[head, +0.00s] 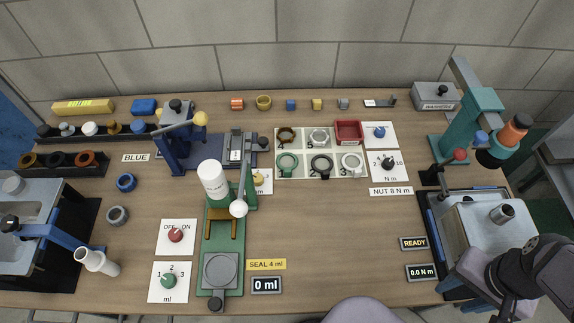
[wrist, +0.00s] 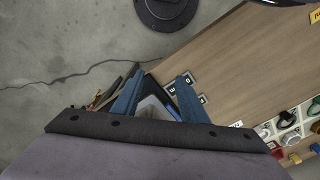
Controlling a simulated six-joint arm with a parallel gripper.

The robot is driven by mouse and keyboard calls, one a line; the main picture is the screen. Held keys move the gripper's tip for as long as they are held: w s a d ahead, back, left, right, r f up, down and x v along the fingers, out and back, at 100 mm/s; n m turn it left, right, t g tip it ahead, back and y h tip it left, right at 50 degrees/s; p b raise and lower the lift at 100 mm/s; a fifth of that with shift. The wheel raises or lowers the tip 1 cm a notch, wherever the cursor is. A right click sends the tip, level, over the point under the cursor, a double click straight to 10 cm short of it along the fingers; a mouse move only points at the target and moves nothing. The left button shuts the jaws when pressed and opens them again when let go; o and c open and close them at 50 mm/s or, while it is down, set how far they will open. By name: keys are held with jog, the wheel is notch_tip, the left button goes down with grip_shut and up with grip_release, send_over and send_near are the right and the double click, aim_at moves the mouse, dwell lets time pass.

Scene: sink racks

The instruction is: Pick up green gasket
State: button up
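The green gasket (head: 287,163) is a ring with a small tab, lying in the front left cell of a white tray (head: 301,151) at the middle of the table. A black gasket (head: 321,165) and a white one (head: 352,162) lie in the cells to its right. My gripper (wrist: 157,92) is open in the wrist view, its two blue fingers apart and holding nothing. It is over the right end of the table, well away from the gasket. Part of the tray shows at the wrist view's right edge, where I cannot clearly pick out the green gasket.
A red bin (head: 348,131) sits in the tray's back right cell. A green press with a white bottle (head: 213,182) stands left of the tray. A grey machine (head: 487,235) and a teal stand (head: 470,122) are at the right. The tabletop in front of the tray is clear.

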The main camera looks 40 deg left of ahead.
jog(key=w+a+r+n, duration=0.1)
jog(key=w+a+n, duration=0.1)
jog(key=w+a, duration=0.65)
jog(key=w+a+r+n, duration=0.15)
jog(key=w+a, duration=0.35)
jog(key=a, duration=0.7)
jog(key=s+a+f+n, duration=0.1)
jog(key=s+a, duration=0.2)
jog(key=a, duration=0.6)
jog(key=s+a+f+n, duration=0.2)
jog(key=s+a, duration=0.2)
jog(key=a, duration=0.6)
jog(key=s+a+f+n+b, duration=0.1)
jog(key=s+a+n, duration=0.1)
jog(key=a, duration=0.8)
jog(key=shift+s+f+n, duration=0.25)
jog(key=shift+s+f, duration=0.1)
jog(key=shift+s, duration=0.35)
jog(key=shift+w+f+p, duration=0.1)
jog(key=shift+f+p, duration=1.45)
jog(key=shift+f, duration=2.1)
grip_shut()
